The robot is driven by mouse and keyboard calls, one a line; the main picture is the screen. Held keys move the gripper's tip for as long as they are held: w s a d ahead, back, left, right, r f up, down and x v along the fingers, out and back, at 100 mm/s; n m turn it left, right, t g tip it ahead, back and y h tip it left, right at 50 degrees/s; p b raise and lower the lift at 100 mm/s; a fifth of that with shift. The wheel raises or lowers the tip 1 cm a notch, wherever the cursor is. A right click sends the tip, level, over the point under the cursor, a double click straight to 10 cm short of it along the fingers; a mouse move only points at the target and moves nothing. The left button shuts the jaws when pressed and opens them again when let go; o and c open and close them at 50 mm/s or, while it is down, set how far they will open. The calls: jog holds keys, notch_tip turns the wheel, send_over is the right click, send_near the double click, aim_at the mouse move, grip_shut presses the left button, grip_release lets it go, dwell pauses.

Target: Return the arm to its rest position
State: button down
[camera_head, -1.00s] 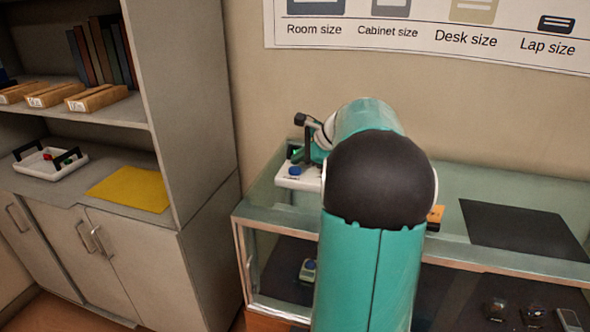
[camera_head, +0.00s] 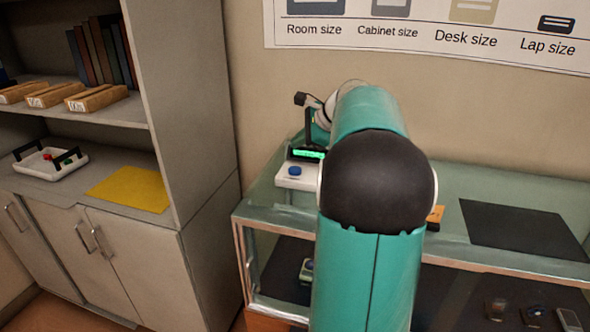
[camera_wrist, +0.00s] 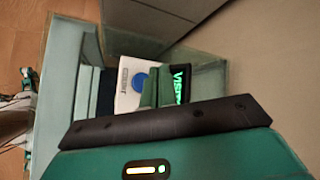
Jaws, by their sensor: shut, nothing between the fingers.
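My teal arm (camera_head: 370,270) reaches from the bottom of the head view over the glass display case. In that view its end is mostly hidden behind my arm's own links. In the wrist view my gripper (camera_wrist: 158,72) shows two green fingers close together, shut and empty. Just beyond the fingertips is a white device (camera_head: 284,183) with a round blue button and a dark screen with green lettering; it also shows in the wrist view (camera_wrist: 127,100). The gripper appears above the device; I cannot tell the gap.
The glass case (camera_head: 455,222) holds several small devices inside. A black mat (camera_head: 525,230) and a partly hidden orange item (camera_head: 435,214) lie on top. A grey cabinet (camera_head: 190,100) at left holds a white tray (camera_head: 40,172) and yellow sheet (camera_head: 130,189). The wall is close behind.

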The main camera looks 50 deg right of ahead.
dwell(0.7)
jog(key=s+a+n+g, duration=0.3)
jog(key=a+n, duration=0.8)
jog(key=a, duration=1.5)
jog(key=s+a+f+n, duration=0.4)
jog(key=s+a+n, duration=0.3)
jog(key=s, duration=0.1)
jog(key=s+a+f+n+h, duration=0.1)
jog(key=s+a+f+n, duration=0.3)
jog(key=s+a+n, duration=0.3)
jog(key=shift+s+a, duration=0.55)
jog(key=shift+a, duration=0.1)
